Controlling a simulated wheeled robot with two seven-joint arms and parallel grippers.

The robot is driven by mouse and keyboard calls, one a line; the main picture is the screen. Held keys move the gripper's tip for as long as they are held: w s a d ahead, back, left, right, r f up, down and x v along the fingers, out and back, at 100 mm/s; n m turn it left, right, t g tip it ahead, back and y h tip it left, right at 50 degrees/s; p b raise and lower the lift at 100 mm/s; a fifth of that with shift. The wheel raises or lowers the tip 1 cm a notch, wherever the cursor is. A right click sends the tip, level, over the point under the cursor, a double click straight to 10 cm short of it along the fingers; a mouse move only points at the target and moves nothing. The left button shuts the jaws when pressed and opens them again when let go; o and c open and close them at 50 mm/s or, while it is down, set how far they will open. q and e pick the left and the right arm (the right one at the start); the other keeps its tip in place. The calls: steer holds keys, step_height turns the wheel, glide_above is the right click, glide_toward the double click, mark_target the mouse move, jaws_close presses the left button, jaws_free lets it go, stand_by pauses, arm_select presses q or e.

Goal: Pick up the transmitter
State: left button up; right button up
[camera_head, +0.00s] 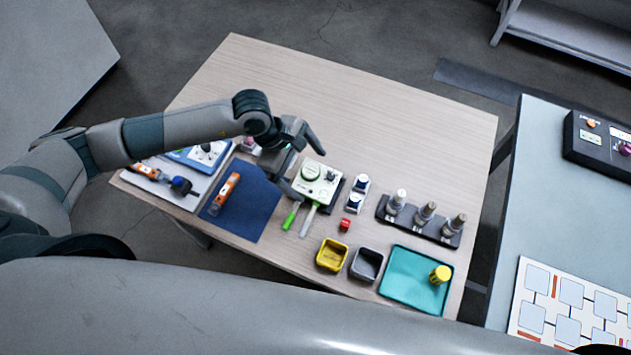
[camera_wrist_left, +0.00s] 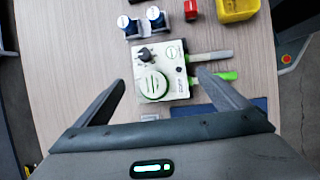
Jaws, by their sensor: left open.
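No label for the transmitter is readable. A white box (camera_head: 312,181) with a pale green round dial and dark knob sits on the wooden table; it also shows in the left wrist view (camera_wrist_left: 160,75). A green handle (camera_head: 291,215) and a grey one (camera_head: 308,221) stick out from its near side. My left gripper (camera_head: 304,166) is open and empty, beside and above the box in the head view. In the left wrist view its fingers (camera_wrist_left: 163,80) point toward the box; whether they touch it cannot be told. My right gripper is not in view.
A dark blue mat (camera_head: 252,203) holds an orange tool (camera_head: 225,193). The table's far side is clear.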

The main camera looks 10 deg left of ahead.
mark_target(312, 175)
arm_select(q)
steer(key=p+x, duration=0.1)
steer(key=x, duration=0.1)
steer(key=shift+d+f, duration=0.3)
steer(key=shift+f, duration=0.35)
steer(key=shift+c, duration=0.4)
steer(key=shift+d, duration=0.1)
steer(key=c, duration=1.4)
steer(key=shift+w, duration=0.1)
steer(key=shift+r, duration=0.15)
